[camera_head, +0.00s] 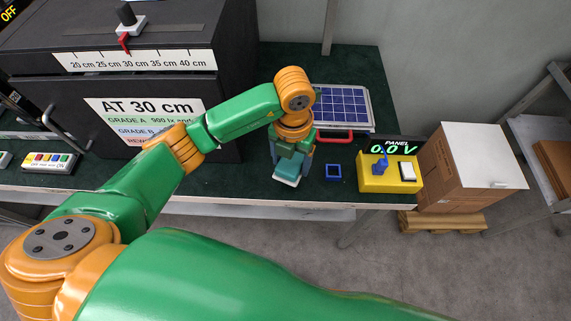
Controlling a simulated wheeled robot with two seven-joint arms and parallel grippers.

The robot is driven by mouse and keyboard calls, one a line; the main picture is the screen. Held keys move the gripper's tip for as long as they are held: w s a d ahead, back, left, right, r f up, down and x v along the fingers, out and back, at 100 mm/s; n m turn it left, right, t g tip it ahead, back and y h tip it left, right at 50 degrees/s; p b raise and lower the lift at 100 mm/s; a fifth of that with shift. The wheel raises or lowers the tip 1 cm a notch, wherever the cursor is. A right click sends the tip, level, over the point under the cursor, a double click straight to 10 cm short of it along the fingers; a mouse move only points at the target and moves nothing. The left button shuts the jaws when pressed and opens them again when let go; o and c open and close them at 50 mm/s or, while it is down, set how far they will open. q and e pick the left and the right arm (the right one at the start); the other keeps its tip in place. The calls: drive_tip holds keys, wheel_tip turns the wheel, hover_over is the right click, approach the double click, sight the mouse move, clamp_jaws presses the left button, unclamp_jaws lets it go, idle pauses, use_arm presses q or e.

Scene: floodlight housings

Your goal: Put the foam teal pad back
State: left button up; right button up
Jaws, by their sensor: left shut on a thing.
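My left gripper (290,160) points down over the dark green table top (240,180), in front of the solar panel. It is shut on the teal pad (286,168), a small block with a pale lower part. Whether the pad's underside touches the table I cannot tell. A small blue square frame (333,172) lies on the table just right of the pad, apart from it. My right gripper is not in view.
A solar panel (341,105) with a red handle (336,136) stands behind the gripper. A yellow switch box (390,178) with a "0.0 V" display (398,148) is at the right. A black test box (150,100) fills the left. A cardboard box (465,170) stands beyond the table's right end.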

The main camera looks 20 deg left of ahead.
sight(286, 166)
use_arm(q)
drive_tip(key=f, duration=0.2)
drive_tip(key=w+a+f, duration=0.1)
drive_tip(key=f, duration=0.1)
drive_tip(key=w+a+f+p, duration=0.1)
drive_tip(key=f, duration=0.1)
drive_tip(key=shift+d+f, duration=0.1)
drive_tip(key=shift+f, duration=0.05)
drive_tip(key=shift+f+b, duration=0.2)
drive_tip(key=shift+b, duration=0.1)
drive_tip(key=o, duration=1.1)
drive_tip(key=shift+r, duration=0.1)
drive_tip(key=shift+r, duration=0.1)
